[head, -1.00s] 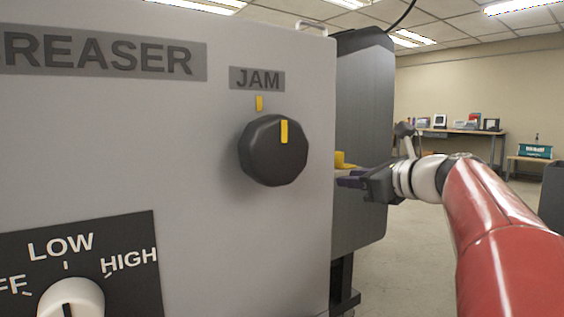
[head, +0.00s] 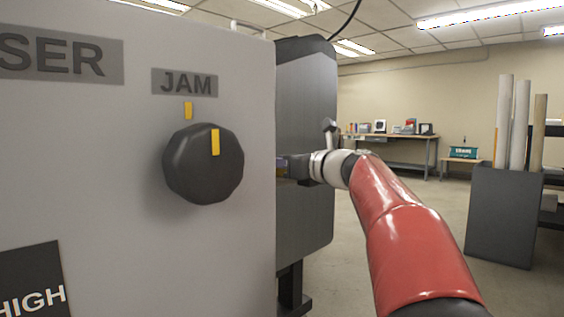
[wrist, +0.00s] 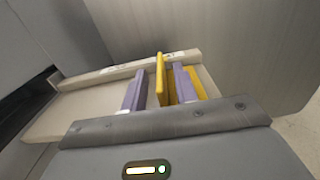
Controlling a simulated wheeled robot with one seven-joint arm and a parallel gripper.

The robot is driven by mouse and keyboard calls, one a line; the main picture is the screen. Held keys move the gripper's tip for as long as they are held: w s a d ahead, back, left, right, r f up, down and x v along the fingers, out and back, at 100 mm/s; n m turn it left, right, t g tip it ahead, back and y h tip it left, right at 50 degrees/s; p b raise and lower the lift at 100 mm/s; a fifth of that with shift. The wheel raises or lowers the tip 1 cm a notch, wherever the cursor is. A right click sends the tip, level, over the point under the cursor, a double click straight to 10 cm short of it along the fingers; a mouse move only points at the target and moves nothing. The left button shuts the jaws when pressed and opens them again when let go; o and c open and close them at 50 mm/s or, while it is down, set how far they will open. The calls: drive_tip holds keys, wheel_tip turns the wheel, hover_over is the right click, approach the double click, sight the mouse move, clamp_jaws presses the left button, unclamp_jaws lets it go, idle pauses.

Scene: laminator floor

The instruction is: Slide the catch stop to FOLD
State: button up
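The catch stop (wrist: 160,78) is a yellow piece with an upright fin, on a pale ledge (wrist: 75,112) at the machine's side. My gripper (wrist: 160,90) has two purple fingers, one on each side of the fin. A gap shows between the left finger and the fin; the right finger is close to it, and I cannot tell if it touches. In the head view my gripper (head: 281,165) reaches behind the edge of the grey panel, its fingertips mostly hidden. I cannot read the small markings on the ledge, so the stop's setting is unclear.
A grey panel with a black JAM knob (head: 203,164) fills the left of the head view. A dark machine housing (head: 308,120) stands behind my gripper. A dark bin with rolls (head: 502,215) stands at right; a workbench (head: 400,140) is at the back. Open floor lies between.

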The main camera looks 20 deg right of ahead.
clamp_jaws()
drive_tip(key=s+a, duration=0.1)
drive_tip(key=a, duration=0.2)
drive_tip(key=s+a, duration=0.1)
drive_tip(key=a, duration=0.2)
drive_tip(key=s+a+b, duration=0.1)
drive_tip(key=a, duration=0.2)
drive_tip(key=shift+s+a+f, duration=0.1)
drive_tip(key=shift+s+a, duration=0.2)
drive_tip(key=shift+s, duration=0.1)
drive_tip(key=shift+c, duration=0.6)
unclamp_jaws()
drive_tip(key=shift+s+a, duration=0.1)
drive_tip(key=shift+a, duration=0.05)
drive_tip(key=shift+o, duration=0.6)
